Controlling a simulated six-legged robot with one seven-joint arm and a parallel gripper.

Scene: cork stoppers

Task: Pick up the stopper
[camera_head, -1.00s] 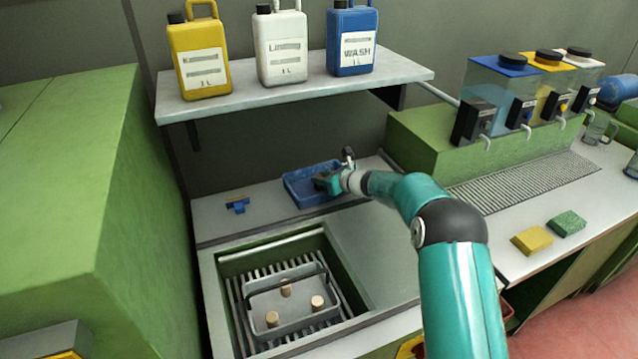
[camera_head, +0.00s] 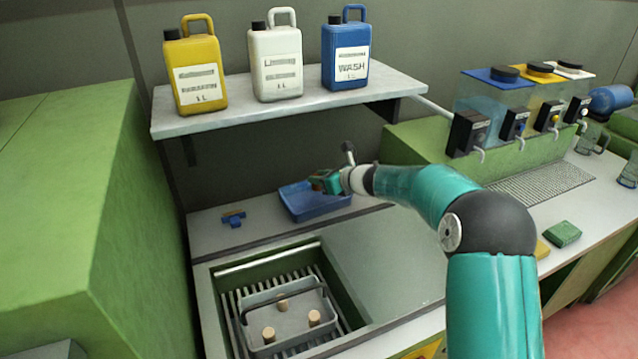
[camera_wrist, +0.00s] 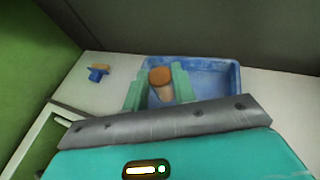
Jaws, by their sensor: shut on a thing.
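A cork stopper (camera_wrist: 161,84) with a brown-orange end sits between the two green fingers of my gripper (camera_wrist: 158,86) in the wrist view. The fingers are shut on it. In the head view my gripper (camera_head: 320,183) is above the blue tray (camera_head: 318,208), and the held stopper is small there. The tray (camera_wrist: 232,85) shows behind the fingers in the wrist view, and the stopper looks clear of its floor. Three more cork stoppers, one of them at the back (camera_head: 282,305), stand in a metal basket (camera_head: 290,330) in the sunken well.
A small blue piece with a tan part (camera_head: 233,218) lies left of the tray. A shelf (camera_head: 290,100) with yellow, white and blue jugs hangs above. Dispensers (camera_head: 515,120) stand at the right. The grey counter (camera_head: 385,255) between well and sponges is clear.

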